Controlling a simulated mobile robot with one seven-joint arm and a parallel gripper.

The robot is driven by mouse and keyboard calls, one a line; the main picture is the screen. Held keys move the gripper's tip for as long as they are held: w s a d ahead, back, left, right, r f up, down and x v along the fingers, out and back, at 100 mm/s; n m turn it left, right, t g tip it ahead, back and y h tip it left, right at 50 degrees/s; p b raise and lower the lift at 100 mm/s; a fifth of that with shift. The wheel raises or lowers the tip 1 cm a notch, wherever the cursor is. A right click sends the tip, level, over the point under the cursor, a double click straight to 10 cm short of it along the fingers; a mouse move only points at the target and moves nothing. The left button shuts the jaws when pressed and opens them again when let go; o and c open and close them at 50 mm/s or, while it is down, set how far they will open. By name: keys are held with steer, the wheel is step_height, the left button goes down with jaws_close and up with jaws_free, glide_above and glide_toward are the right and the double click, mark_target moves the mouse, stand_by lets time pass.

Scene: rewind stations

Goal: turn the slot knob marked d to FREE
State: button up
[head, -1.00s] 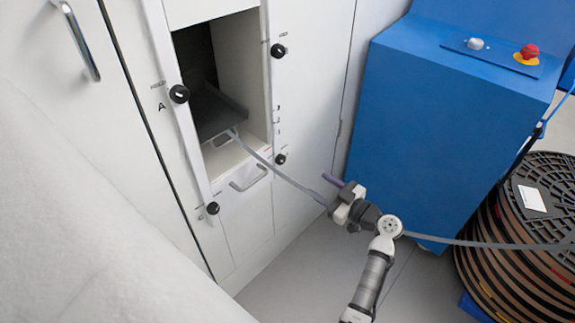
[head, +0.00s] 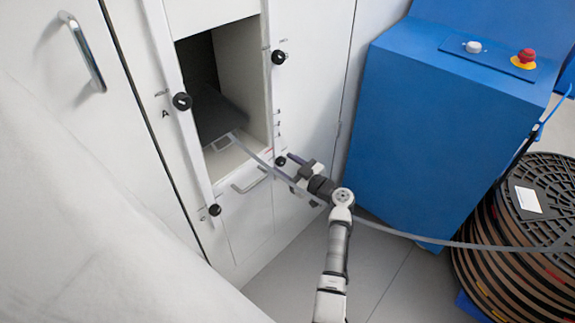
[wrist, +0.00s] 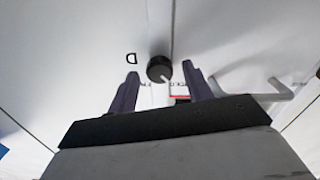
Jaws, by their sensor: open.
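The black round knob marked D (wrist: 159,68) sits on a pale strip in the wrist view, with the letter D (wrist: 131,58) to its left. A light pointer mark on it points down and slightly right. Printed words beside it are partly hidden and too blurred to read. My gripper (wrist: 160,72) is open, with one finger on each side of the knob; I cannot tell whether they touch it. In the head view this knob (head: 280,160) is the lower right one, right by my gripper (head: 288,168).
A grey web strip (head: 420,240) runs from the open slot (head: 225,100) past my gripper to reels (head: 530,220) at right. Other knobs are upper left (head: 182,101), upper right (head: 278,57) and lower left (head: 215,210). A blue cabinet (head: 430,140) stands right; a bar handle (head: 250,180) is near.

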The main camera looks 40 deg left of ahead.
steer(key=c, duration=1)
steer(key=shift+o, duration=0.2)
steer(key=shift+f+m+b, duration=0.1)
steer(key=shift+m+b, duration=0.3)
steer(key=shift+b, duration=0.1)
steer(key=m+b, duration=0.2)
steer(key=m, duration=0.1)
steer(key=shift+f, duration=0.1)
steer(key=m+b, duration=0.1)
steer(key=m, duration=0.3)
steer(key=shift+m, duration=0.3)
steer(key=m, duration=0.4)
steer(key=shift+r+m, duration=0.2)
steer(key=shift+m, duration=0.1)
steer(key=m+p, duration=0.1)
steer(key=m, duration=0.3)
steer(key=shift+m+p, duration=0.4)
steer(key=shift+f, duration=0.1)
